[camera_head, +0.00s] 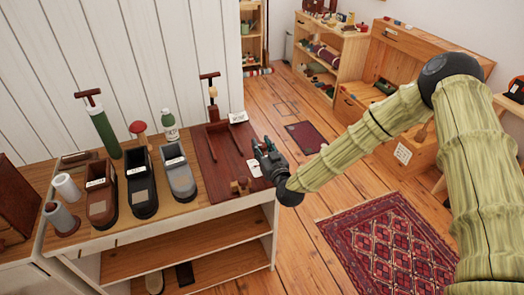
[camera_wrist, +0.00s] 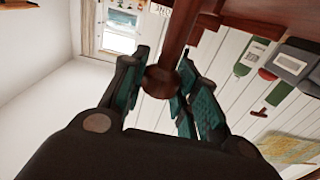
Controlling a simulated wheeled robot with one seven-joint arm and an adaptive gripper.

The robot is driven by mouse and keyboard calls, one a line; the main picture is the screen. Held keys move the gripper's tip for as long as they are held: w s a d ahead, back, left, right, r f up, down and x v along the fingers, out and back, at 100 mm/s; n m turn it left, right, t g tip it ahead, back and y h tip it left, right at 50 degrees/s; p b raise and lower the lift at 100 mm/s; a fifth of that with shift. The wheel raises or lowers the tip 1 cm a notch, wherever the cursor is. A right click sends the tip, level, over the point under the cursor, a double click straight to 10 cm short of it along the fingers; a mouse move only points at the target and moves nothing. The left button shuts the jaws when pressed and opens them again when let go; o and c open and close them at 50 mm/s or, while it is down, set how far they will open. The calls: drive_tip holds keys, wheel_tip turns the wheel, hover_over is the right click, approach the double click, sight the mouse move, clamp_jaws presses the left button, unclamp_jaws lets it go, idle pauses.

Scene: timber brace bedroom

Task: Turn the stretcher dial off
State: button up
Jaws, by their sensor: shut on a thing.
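The stretcher set sits on a dark red board (camera_head: 212,165) at the right end of the wooden bench, with a small brown block (camera_head: 240,186) near its front. My gripper (camera_head: 264,158) is at the board's right edge, its wrist reaching in from the right. In the wrist view, my gripper (camera_wrist: 165,88) has its teal-padded fingers on both sides of a dark red-brown bar (camera_wrist: 180,35) with a round end. This bar appears to be the stretcher dial's handle. The fingers hide part of it, and the dial's setting cannot be read.
Several shoes, including a black one (camera_head: 142,185), stand left of the board with a green bottle (camera_head: 170,125) behind. A white label (camera_head: 255,170) lies near my gripper. A patterned rug (camera_head: 385,245) and open floor lie to the right.

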drive_tip(key=shift+f+n+g+y+b, duration=0.15)
drive_tip(key=shift+n+g+y+b, duration=0.45)
drive_tip(key=shift+n+y+b, duration=0.45)
drive_tip(key=shift+n+g+y+b, duration=0.5)
drive_tip(key=shift+y+b, duration=0.25)
drive_tip(key=shift+y, duration=0.2)
drive_tip(key=shift+r, duration=0.2)
drive_tip(key=o, duration=1)
drive_tip(key=shift+d, duration=0.1)
drive_tip(key=v, duration=1.2)
